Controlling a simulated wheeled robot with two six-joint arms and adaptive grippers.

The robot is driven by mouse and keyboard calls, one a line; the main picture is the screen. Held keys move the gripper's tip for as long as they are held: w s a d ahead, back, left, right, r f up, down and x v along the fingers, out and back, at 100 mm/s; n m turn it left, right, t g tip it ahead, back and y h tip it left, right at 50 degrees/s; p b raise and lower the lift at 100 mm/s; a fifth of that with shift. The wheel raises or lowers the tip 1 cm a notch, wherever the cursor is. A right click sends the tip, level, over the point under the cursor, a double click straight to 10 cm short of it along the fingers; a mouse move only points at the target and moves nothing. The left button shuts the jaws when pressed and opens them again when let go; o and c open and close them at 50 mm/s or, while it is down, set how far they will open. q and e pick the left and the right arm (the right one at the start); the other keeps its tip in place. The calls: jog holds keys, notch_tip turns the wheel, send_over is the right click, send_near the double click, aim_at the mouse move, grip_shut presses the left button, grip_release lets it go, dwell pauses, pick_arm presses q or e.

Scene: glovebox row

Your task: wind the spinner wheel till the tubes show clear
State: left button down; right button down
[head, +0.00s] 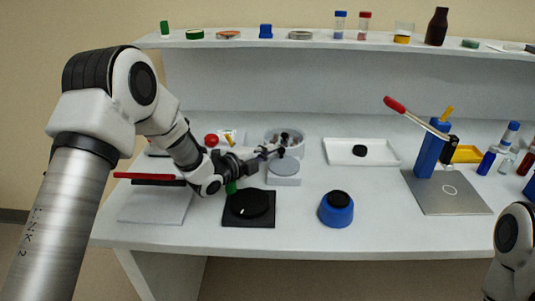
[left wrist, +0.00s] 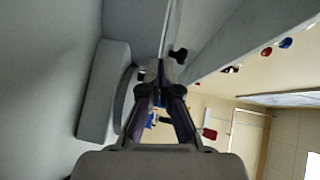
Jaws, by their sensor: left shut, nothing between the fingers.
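A pale grey round bowl (head: 299,146) with dark tube-like pieces in it stands behind my left gripper; it looks like the spinner, and I cannot tell whether the tubes are clear. In front of it is a grey block with a round disc (head: 284,166) on top; a similar disc shows in the left wrist view (left wrist: 123,95). My left gripper (head: 277,152) is shut and empty at the bowl's front edge, above the disc. Its fingertips also show in the left wrist view (left wrist: 163,72), close to a small black knob (left wrist: 179,53). Contact with the knob is unclear. My right gripper is out of view.
A black round pad (head: 249,204) and a blue pot with a black top (head: 337,209) stand in front. A white tray (head: 361,152) lies right of the bowl. A red-handled lever stand (head: 430,150) is farther right. A shelf (head: 330,45) runs behind.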

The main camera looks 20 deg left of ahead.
pick_arm(q)
jog(key=shift+r, duration=0.1)
dwell(0.4)
notch_tip(320, 180, up, 10)
dwell(0.3)
